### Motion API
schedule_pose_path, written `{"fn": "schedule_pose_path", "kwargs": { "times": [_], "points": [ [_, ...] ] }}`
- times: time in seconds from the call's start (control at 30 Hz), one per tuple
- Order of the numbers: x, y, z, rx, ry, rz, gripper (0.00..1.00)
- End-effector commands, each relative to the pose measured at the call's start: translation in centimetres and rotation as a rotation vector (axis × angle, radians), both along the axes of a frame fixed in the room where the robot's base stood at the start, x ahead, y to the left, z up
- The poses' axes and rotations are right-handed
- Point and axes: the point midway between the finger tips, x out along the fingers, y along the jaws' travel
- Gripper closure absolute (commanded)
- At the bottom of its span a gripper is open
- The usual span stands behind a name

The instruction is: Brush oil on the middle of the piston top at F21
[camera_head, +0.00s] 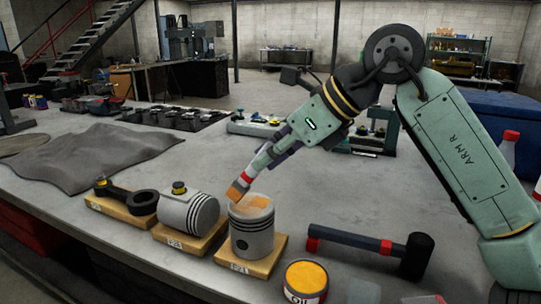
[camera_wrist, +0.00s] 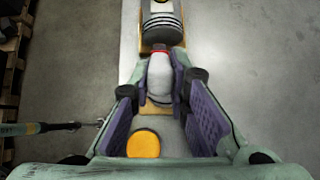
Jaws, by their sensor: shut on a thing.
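An upright grey piston (camera_head: 252,236) with dark rings stands on a wooden block (camera_head: 242,264) marked F21 in the head view. An orange oily patch (camera_head: 256,201) shows on its top. My gripper (camera_head: 279,151) is shut on a brush and holds it tilted down to the left. The brush (camera_head: 237,190) has a red and white band and orange-brown bristles at the left of the piston top; I cannot tell whether they touch. In the wrist view the pale brush handle (camera_wrist: 160,82) lies between the purple finger pads of my gripper (camera_wrist: 160,95).
An open oil tin (camera_head: 306,282) stands at the front, also in the wrist view (camera_wrist: 143,144). A hammer (camera_head: 362,243) lies right of the piston. A piston on its side (camera_head: 188,211) and a connecting rod (camera_head: 127,197) lie left.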

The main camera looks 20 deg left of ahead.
Motion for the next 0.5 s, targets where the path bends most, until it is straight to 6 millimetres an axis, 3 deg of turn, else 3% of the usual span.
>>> {"fn": "schedule_pose_path", "kwargs": {
  "times": [0.5],
  "points": [
    [0.0, 0.0, 5.5, 0.001, -0.001, 0.001, 1.00]
  ]
}}
